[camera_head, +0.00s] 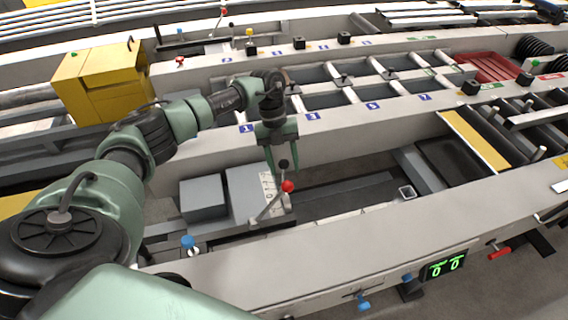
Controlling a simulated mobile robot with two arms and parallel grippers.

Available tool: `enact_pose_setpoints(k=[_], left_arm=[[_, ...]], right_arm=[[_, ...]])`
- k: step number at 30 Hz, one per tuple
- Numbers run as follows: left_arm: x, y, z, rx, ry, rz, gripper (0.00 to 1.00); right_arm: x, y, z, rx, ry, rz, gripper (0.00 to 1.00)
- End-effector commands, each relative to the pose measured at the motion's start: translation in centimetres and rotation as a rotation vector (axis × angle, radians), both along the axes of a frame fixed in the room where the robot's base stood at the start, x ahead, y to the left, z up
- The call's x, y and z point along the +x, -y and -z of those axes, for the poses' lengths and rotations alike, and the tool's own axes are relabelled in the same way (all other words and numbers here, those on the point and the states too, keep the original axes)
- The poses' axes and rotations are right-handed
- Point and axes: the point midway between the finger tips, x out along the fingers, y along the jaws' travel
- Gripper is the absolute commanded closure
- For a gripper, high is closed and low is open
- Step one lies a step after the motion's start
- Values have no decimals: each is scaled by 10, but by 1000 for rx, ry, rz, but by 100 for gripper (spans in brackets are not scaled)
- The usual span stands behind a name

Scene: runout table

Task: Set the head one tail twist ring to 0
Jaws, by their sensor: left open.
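My left gripper (282,172) points down with its fingers apart, over the grey machine head with a white marked plate (250,192) in the near bay. A lever with a red ball (287,186) and a black ball (283,163) stand right by the fingertips; I cannot tell whether they touch. I cannot make out with certainty which part is the tail twist ring; it may be small or hidden behind the fingers. My right gripper is not in view.
A blue knob (187,242) stands left of the bay. A yellow box (105,85) is at the back left. Blue number plates line the middle rail (400,108). A red tray (487,67) is at the right.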

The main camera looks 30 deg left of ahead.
Motion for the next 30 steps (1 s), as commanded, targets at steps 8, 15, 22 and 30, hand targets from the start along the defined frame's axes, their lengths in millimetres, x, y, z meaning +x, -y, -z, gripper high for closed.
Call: enact_pose_setpoints(k=[8,15,22,30], left_arm=[[5,-10,-27,-1,4,0,50],[11,-22,-62,0,2,-1,50],[11,-25,-73,-1,0,0,50],[11,-25,-73,0,0,0,50]], right_arm=[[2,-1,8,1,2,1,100],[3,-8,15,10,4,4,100],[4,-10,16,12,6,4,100],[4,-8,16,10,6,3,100]])
